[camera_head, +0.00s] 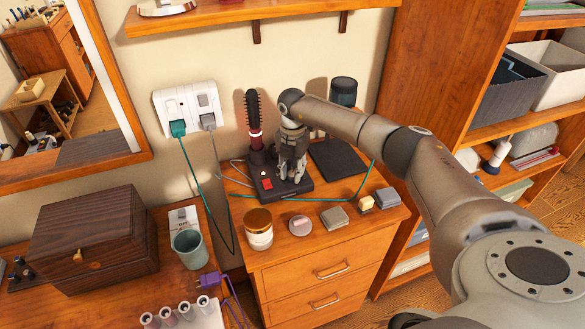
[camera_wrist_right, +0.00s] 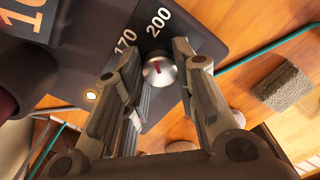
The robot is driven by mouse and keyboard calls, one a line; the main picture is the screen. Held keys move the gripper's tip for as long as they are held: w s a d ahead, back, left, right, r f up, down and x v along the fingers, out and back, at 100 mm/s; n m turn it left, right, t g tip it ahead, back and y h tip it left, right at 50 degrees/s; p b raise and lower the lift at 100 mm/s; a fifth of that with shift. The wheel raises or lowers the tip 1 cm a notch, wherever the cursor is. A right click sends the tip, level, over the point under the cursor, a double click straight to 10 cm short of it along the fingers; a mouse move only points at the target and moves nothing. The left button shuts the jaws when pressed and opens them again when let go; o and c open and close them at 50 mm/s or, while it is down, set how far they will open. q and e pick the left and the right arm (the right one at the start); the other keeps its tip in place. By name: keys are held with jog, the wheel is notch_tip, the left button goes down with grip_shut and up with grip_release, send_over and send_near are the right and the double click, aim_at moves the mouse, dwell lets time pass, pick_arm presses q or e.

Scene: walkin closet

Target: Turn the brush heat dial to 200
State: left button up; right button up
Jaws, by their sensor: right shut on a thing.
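The heat dial (camera_wrist_right: 158,72) is a small silver knob with a red mark on its top, on a dark base marked 170 (camera_wrist_right: 125,41) and 200 (camera_wrist_right: 159,21). The red mark is slanted; I cannot tell exactly which number it points to. My right gripper (camera_wrist_right: 164,62) is shut on the dial, one finger on each side. In the head view, my right gripper (camera_head: 292,178) reaches down onto the brush base (camera_head: 265,197) and hides the dial. The black round brush (camera_head: 254,118) stands upright at the base's back left. My left gripper is not in view.
A white jar with a brown lid (camera_head: 259,228), a round tin (camera_head: 300,226) and small blocks (camera_head: 335,217) stand in front. A dark flat pad (camera_head: 336,160) lies to the right. A teal cord (camera_head: 345,196) runs close by.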

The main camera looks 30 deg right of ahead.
aim_at(293, 172)
jog(key=shift+r+m, duration=0.1)
jog(key=shift+m, duration=0.6)
jog(key=o, duration=1)
jog(key=shift+o, duration=0.2)
notch_tip(293, 172, up, 12)
dwell(0.3)
